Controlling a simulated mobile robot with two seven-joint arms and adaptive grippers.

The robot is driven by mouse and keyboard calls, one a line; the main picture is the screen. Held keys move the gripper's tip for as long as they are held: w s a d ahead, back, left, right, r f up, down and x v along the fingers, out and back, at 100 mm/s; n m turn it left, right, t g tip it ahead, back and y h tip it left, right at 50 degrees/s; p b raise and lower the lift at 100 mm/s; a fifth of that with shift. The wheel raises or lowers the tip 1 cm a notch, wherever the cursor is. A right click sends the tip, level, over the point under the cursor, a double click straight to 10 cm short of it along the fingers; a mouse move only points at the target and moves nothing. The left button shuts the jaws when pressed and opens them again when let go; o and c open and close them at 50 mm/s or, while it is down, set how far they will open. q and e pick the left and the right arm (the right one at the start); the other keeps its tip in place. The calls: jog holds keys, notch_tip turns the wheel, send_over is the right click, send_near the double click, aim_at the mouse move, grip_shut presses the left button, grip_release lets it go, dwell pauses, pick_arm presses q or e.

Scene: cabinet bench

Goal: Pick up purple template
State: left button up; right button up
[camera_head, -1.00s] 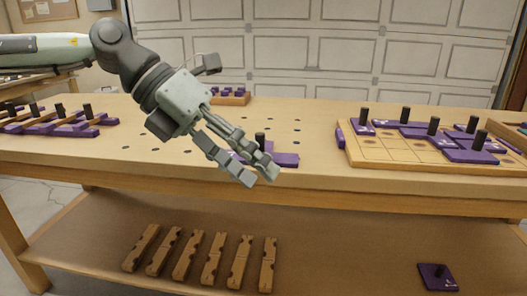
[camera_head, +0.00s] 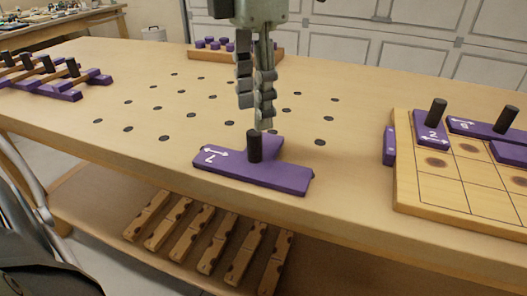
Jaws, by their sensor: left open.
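A purple template (camera_head: 270,178) lies flat on the wooden bench top near its front edge. It has a white arrow mark with a number and a black peg (camera_head: 254,146) standing upright on it. My left gripper (camera_head: 262,115) points down just above and slightly behind the peg. Its fingers are open and hold nothing. From this angle the fingertips look close to the peg, and I cannot tell whether they touch it. My right gripper is not in view.
A wooden grid board (camera_head: 450,213) with purple pegged pieces stands at the right. More pegged purple pieces (camera_head: 60,85) lie at the left. A wooden rack (camera_head: 200,54) with purple pieces is behind. Several notched wooden blocks (camera_head: 210,240) lie on the lower shelf. The bench (camera_head: 100,130) has holes and is clear left of the template.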

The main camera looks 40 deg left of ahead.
aim_at(255, 132)
pick_arm(q)
notch_tip(255, 132, down, 6)
jog(key=shift+r, duration=0.1)
jog(key=shift+f, duration=0.25)
grip_shut()
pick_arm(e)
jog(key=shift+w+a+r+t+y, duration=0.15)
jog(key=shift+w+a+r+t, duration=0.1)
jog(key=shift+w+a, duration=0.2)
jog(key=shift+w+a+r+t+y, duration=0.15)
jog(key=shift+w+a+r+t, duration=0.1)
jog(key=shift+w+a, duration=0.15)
